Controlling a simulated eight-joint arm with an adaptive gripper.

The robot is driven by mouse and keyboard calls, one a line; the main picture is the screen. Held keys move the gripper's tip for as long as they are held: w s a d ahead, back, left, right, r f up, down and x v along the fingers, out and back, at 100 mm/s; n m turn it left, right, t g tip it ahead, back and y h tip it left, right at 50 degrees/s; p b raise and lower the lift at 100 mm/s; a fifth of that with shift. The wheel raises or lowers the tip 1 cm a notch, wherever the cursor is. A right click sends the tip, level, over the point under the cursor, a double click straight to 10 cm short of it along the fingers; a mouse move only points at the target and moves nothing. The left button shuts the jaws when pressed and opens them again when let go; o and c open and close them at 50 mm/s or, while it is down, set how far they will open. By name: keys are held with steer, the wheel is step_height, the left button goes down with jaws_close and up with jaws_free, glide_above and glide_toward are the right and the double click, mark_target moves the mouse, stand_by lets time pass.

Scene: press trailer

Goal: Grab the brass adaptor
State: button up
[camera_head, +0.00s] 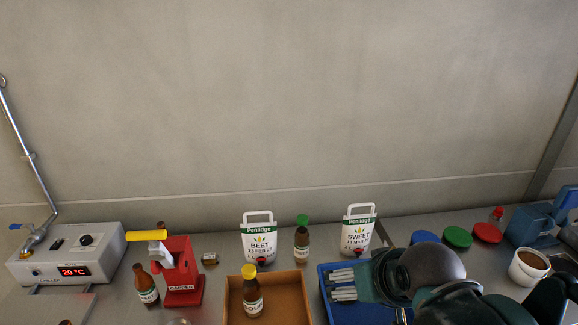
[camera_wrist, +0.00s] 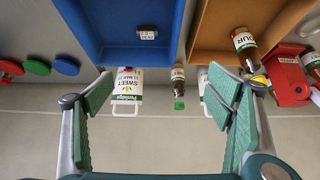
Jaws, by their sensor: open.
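A small brass-and-grey cylinder (camera_head: 210,258), which looks like the brass adaptor, lies on the steel bench just right of the red capper (camera_head: 181,275) in the head view. I cannot clearly make it out in the wrist view. My gripper (camera_head: 335,284) is over the blue tray, well to the right of the cylinder. In the wrist view its green-padded fingers (camera_wrist: 165,92) are spread wide with nothing between them.
A brown tray (camera_head: 290,275) with a yellow-capped bottle (camera_head: 252,293) lies between the cylinder and my gripper. The blue tray (camera_wrist: 110,50) holds a small pale labelled item (camera_wrist: 147,33). White jugs (camera_head: 259,240) and a green-capped bottle (camera_head: 302,243) stand behind.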

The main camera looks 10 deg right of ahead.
steer(key=c, duration=1.3)
steer(key=shift+o, duration=0.2)
steer(key=w+f+m+g+h+p, duration=0.2)
steer(key=w+f+m+g+h, duration=0.2)
steer(key=w+f+m, duration=0.9)
steer(key=shift+d+f+m+g+h, duration=0.3)
steer(key=shift+f+m+g, duration=1.3)
steer(key=shift+m, duration=0.8)
steer(key=shift+x, duration=1.2)
